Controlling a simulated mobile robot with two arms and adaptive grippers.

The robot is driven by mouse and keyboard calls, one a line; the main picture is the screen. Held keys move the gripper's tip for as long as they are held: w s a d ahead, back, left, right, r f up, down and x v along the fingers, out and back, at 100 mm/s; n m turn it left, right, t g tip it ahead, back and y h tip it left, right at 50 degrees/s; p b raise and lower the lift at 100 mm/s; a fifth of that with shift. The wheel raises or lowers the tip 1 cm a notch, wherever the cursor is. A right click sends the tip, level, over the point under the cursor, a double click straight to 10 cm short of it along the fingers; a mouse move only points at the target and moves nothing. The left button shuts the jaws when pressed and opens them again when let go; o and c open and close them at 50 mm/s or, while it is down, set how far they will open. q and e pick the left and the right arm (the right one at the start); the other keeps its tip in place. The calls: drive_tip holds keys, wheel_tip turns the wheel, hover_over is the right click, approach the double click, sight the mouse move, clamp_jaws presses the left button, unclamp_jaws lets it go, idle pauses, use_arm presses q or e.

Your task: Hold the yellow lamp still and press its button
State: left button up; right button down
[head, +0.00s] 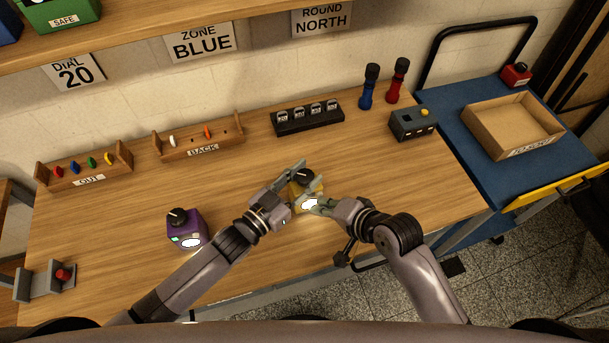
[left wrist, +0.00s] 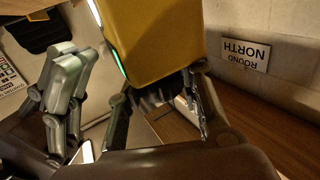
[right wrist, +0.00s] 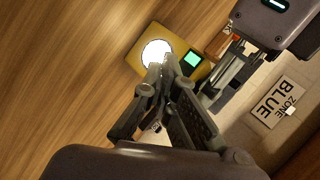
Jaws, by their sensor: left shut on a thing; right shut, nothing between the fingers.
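The yellow lamp (head: 295,191) stands near the front middle of the bench, with a dark knob on top. My right gripper (head: 319,200) is shut and empty, close to the lamp's front. In the right wrist view the right fingertips (right wrist: 165,68) overlap the lower edge of a bright white round face (right wrist: 155,52), beside a small green screen (right wrist: 193,59). I cannot tell whether they touch it.
A purple lamp (head: 187,230) stands to the left. Behind are the OUT rack (head: 88,181), the BACK rack (head: 203,151), a black switch box (head: 308,119) and a grey box (head: 412,127). A cardboard tray (head: 513,125) sits on the blue cart.

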drive_tip(key=shift+w, duration=0.25)
drive_tip(key=shift+s, duration=0.15)
idle(0.3)
drive_tip(key=shift+s+d, duration=0.2)
drive_tip(key=shift+s, duration=0.3)
drive_tip(key=shift+s+d, duration=0.35)
drive_tip(key=shift+s, duration=0.6)
drive_tip(key=shift+s+d, duration=0.35)
drive_tip(key=shift+s, duration=0.6)
drive_tip(key=shift+s+d, duration=0.35)
drive_tip(key=shift+s, duration=0.6)
use_arm(q)
drive_tip(key=o, duration=1.3)
